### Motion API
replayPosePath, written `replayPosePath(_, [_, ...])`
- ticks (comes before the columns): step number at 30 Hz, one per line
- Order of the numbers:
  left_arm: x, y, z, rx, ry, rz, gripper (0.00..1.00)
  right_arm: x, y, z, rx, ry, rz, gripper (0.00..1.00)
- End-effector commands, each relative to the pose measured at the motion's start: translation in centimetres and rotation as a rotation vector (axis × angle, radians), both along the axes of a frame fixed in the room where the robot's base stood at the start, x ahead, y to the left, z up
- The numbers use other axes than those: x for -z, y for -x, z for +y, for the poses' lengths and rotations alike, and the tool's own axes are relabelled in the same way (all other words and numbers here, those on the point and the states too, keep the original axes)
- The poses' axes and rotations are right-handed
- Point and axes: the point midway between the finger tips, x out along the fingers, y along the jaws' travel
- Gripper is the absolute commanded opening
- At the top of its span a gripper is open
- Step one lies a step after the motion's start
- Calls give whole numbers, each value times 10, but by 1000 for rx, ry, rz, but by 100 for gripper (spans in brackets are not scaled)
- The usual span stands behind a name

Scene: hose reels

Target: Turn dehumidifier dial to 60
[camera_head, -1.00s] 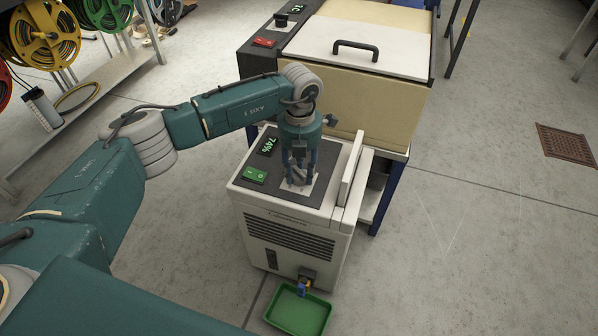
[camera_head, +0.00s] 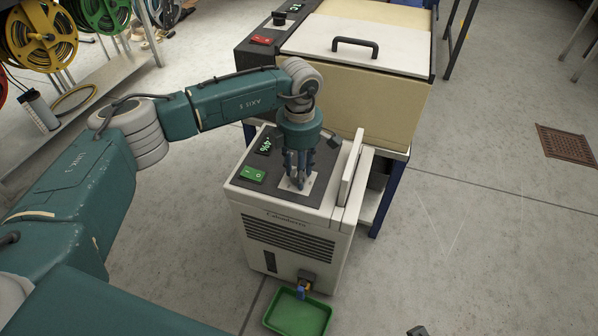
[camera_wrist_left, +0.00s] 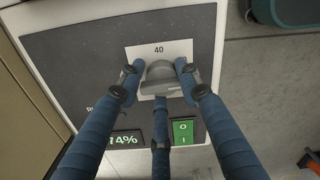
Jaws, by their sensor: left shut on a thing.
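The dehumidifier (camera_head: 290,245) is a pale box with a dark top panel. My left gripper (camera_head: 298,182) points down over its dial, fingers closed around the knob. In the left wrist view the grey dial (camera_wrist_left: 160,72) sits between the blue fingers, on a white plate (camera_wrist_left: 178,50) printed with "40" at its far edge. Other marks on the plate are hidden by the fingers. The display (camera_wrist_left: 122,140) reads about 74%, partly covered by a finger. A small dark tip (camera_head: 418,331) at the bottom edge may be my right gripper; too little shows to tell.
A green switch (camera_head: 252,174) lies beside the dial plate. A green tray (camera_head: 298,312) sits on the floor under the outlet. A beige lidded machine (camera_head: 365,95) stands close behind.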

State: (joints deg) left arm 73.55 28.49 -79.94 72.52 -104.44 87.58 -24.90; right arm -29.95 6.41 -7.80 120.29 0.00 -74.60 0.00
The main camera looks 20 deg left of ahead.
Motion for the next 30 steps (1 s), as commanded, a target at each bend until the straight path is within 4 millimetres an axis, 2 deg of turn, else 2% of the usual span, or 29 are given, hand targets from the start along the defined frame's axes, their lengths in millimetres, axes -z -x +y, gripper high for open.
replayPosePath(1, [-1, 0, -5, 48, 9, -4, 8, -4, -1, 0, 0, 0, -5, 40])
replayPosePath(15, [-1, 2, -5, 466, 9, -3, 8, -44, 3, -1, 3, -1, -25, 40])
replayPosePath(21, [-1, 3, -5, 590, 9, -2, 8, -56, 5, -2, 4, -1, -30, 40])
replayPosePath(30, [0, 5, -5, 688, 9, 2, 10, -65, 7, -2, 4, -1, -35, 40])
